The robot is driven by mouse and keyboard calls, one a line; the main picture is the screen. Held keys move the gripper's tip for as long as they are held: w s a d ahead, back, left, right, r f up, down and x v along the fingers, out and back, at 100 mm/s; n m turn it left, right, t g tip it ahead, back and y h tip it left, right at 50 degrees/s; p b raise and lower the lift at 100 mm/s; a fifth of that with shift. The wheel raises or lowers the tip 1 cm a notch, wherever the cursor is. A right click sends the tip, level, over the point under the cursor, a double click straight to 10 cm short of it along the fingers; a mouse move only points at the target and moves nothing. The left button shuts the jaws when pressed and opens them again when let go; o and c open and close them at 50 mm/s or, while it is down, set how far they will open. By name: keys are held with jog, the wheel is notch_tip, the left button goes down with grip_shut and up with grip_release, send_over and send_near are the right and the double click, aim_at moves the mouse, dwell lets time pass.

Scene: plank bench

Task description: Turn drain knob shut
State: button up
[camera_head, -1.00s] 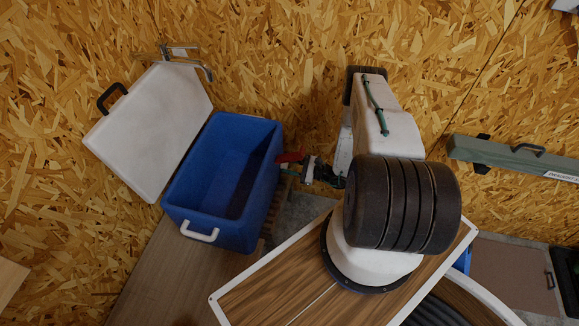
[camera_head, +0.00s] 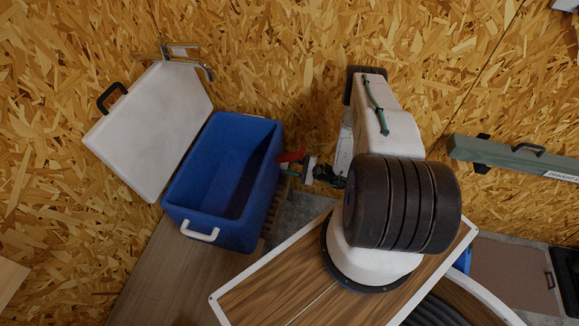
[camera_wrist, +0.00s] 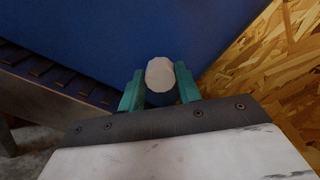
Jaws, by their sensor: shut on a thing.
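The drain knob (camera_wrist: 160,73) is a pale, faceted round cap low on the side of the blue cooler (camera_head: 180,187). In the wrist view it sits between the two green fingers of my gripper (camera_wrist: 160,90), which are shut on it. In the head view my gripper (camera_head: 291,171) reaches the cooler's right side, where the knob itself is hidden. The cooler is open and looks empty, with a white handle (camera_head: 199,232) on its front.
The cooler stands on a plank bench (camera_head: 165,270) against a chipboard wall (camera_head: 270,60). A white lid (camera_head: 150,130) with a black handle leans on the wall at left, below a metal tap (camera_head: 185,55). A grey-green case (camera_head: 515,158) is at right.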

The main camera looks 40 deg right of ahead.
jog(key=o, duration=1)
jog(key=shift+c, duration=0.2)
jog(key=v, duration=0.7)
jog(key=shift+s+d, duration=0.25)
jog(key=shift+s, duration=0.1)
